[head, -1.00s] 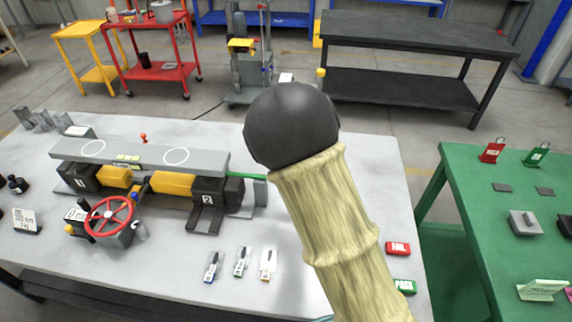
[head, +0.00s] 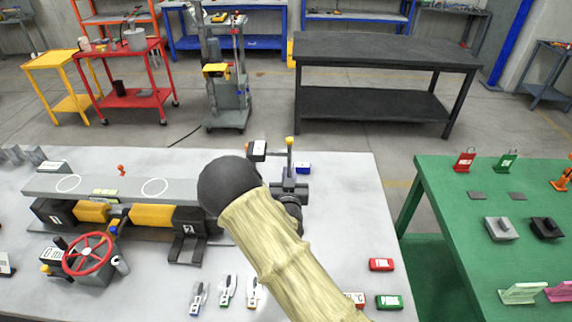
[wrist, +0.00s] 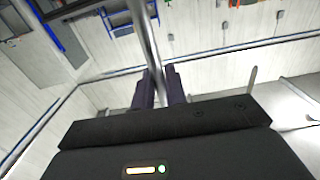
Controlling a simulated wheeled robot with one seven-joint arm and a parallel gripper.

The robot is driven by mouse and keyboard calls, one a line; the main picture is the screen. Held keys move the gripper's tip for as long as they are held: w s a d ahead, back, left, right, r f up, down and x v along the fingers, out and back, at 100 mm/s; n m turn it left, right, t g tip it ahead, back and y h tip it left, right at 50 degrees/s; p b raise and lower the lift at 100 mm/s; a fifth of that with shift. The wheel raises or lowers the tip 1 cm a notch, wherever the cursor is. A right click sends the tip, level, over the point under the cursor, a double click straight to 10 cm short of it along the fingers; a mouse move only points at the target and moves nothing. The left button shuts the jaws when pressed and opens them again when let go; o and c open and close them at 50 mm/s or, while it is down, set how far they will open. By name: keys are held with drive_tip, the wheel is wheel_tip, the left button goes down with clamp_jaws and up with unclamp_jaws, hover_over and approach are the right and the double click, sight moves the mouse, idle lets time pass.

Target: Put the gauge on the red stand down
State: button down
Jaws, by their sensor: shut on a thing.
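My gripper (wrist: 160,88) is shut on a slim metal rod (wrist: 149,40), which stands between the dark fingers in the wrist view. In the head view a thin upright piece with a yellow top (head: 290,142) rises at my gripper (head: 290,172); I take it to be the held gauge. A dark piece with a white face (head: 257,149) is just left of it; I cannot tell whether it belongs to the gauge. The red stand (head: 465,160) is upright on the green table at right, well apart from my gripper. My arm hides part of the white table.
A green stand (head: 507,161) is beside the red one on the green table (head: 450,230). Grey and black blocks (head: 500,228) lie nearer. A red FAIL block (head: 381,264) and green PASS block (head: 389,302) lie on the white table (head: 345,200). A gap separates the tables.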

drive_tip(key=shift+w+d+f+p, duration=0.1)
drive_tip(key=shift+d+f+p, duration=0.05)
drive_tip(key=shift+f, duration=0.8)
drive_tip(key=shift+w+d+f+p, duration=0.1)
drive_tip(key=shift+f+p, duration=0.05)
drive_tip(key=shift+f, duration=0.75)
drive_tip(key=shift+w+d+f, duration=0.1)
drive_tip(key=shift+w+f, duration=0.05)
drive_tip(key=shift+f, duration=0.2)
drive_tip(key=shift+s, duration=0.25)
drive_tip(key=shift+f, duration=0.1)
drive_tip(key=c, duration=1.6)
unclamp_jaws()
drive_tip(key=shift+d+f, duration=0.2)
drive_tip(key=shift+o, duration=0.8)
drive_tip(key=shift+s, duration=0.15)
drive_tip(key=shift+a, duration=0.1)
drive_tip(key=shift+r, duration=0.1)
drive_tip(key=shift+s+a, duration=0.1)
